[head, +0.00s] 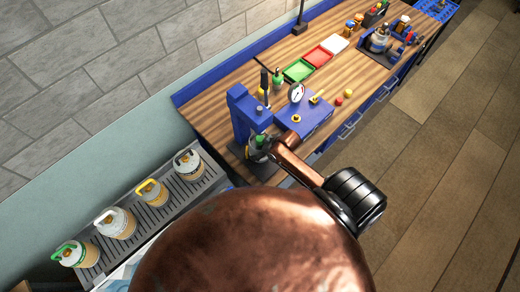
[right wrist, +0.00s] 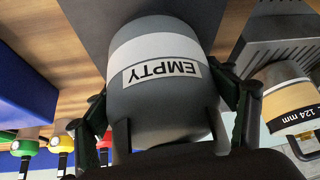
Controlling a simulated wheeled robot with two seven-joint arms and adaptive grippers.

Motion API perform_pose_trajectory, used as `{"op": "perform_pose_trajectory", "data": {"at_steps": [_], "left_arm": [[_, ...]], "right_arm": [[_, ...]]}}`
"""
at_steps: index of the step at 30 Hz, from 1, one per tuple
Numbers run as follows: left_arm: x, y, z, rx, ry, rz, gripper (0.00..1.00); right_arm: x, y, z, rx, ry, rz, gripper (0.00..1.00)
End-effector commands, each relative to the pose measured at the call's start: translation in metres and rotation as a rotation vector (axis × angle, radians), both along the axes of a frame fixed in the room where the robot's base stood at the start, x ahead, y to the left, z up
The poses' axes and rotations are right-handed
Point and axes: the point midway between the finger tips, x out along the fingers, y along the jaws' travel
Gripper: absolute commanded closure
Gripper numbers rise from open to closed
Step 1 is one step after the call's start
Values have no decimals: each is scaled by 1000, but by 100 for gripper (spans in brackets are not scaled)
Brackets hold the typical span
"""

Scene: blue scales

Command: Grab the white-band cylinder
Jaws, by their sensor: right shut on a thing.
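The white-band cylinder (right wrist: 160,105) is grey, with a broad white band and a label reading EMPTY, upside down in the right wrist view. My right gripper (right wrist: 168,118) has one finger on each side of it and is shut on it. A dark flat plate (right wrist: 90,22) lies behind the cylinder; I cannot tell whether the cylinder rests on it. In the head view my right gripper (head: 260,152) is small and partly hidden, at the foot of the blue stand (head: 240,112), and the cylinder is hard to make out there. My left gripper is not in view.
A grey slatted rack (head: 178,205) beside the wooden bench (head: 215,95) holds several cylinders with coloured handles. One tan-banded cylinder (right wrist: 290,95) stands close to the right finger. A blue box with a dial (head: 308,117) stands beside the blue stand. Coloured trays (head: 298,70) lie farther back.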

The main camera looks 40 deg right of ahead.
Motion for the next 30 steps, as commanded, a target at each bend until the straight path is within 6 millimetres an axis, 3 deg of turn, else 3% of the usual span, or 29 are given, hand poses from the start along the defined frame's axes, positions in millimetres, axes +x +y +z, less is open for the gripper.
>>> {"op": "perform_pose_trajectory", "data": {"at_steps": [15, 30], "left_arm": [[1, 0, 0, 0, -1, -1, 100], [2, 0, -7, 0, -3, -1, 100]], "right_arm": [[0, -1, 0, -2, 0, 0, 70], [2, -1, 14, -3, -6, 2, 70]]}}
